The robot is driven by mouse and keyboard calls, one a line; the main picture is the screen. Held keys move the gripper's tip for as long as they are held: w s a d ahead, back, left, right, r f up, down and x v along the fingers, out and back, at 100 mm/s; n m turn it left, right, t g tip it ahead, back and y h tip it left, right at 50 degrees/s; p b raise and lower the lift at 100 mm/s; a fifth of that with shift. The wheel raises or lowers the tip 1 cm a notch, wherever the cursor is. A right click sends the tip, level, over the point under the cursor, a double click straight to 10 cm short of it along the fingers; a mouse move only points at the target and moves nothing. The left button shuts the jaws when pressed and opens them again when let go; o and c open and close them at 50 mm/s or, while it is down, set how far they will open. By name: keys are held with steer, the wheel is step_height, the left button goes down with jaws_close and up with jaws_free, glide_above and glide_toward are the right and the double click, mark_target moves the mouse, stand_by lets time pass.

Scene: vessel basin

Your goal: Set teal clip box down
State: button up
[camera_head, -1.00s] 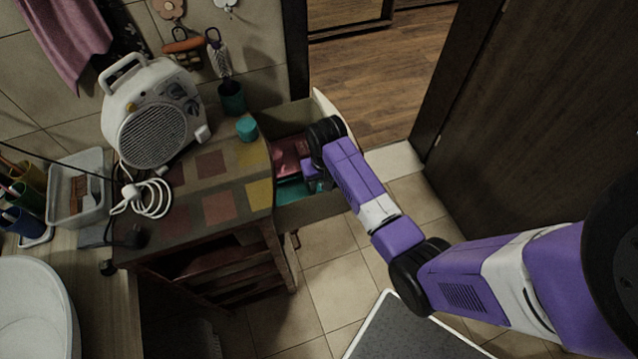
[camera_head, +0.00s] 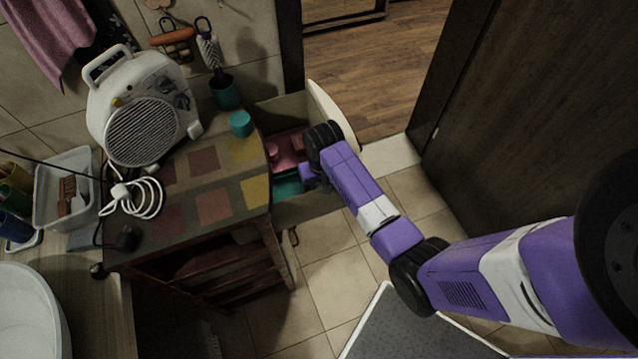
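A teal item (camera_head: 287,187), which looks like the teal clip box, shows low inside the pulled-out drawer (camera_head: 312,205) of the small cabinet. Only part of it is visible, and I cannot tell whether it rests on the drawer floor. My gripper (camera_head: 309,176) reaches into the drawer, right beside the teal item's right end. Its fingers are small, dark and mostly hidden by my wrist, so contact or a grasp cannot be made out.
Pink-red items (camera_head: 286,150) lie in the drawer behind the teal one. The checkered cabinet top (camera_head: 207,170) holds a fan heater (camera_head: 145,120), a white cable (camera_head: 145,198), a teal cup-like object (camera_head: 241,123) and a brush holder (camera_head: 225,92). Tiled floor lies right of the cabinet.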

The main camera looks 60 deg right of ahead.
steer(key=shift+r, duration=0.1)
step_height(320, 180, up, 12)
steer(key=s, duration=0.1)
steer(key=shift+a, duration=0.45)
stand_by(0.5)
steer(key=w+r+n+t+h+b, duration=0.1)
steer(key=w+r+t+h, duration=0.3)
steer(key=w+r+t, duration=0.4)
steer(key=s+a+r+n+t+y+b, duration=0.1)
steer(key=s+a+r+n+t+b, duration=0.2)
steer(key=s+a, duration=0.6)
steer(key=s+a+r+n+t+y, duration=0.1)
steer(key=s+a+r+t, duration=0.5)
steer(key=s, duration=0.6)
steer(key=s+a+f+n+g+y+b, duration=0.1)
steer(key=s+a+f+n+g+y, duration=0.1)
steer(key=s+a+f, duration=0.3)
steer(key=s+g, duration=0.1)
steer(key=s, duration=0.3)
steer(key=shift+s+y, duration=0.35)
steer(key=shift+y, duration=0.05)
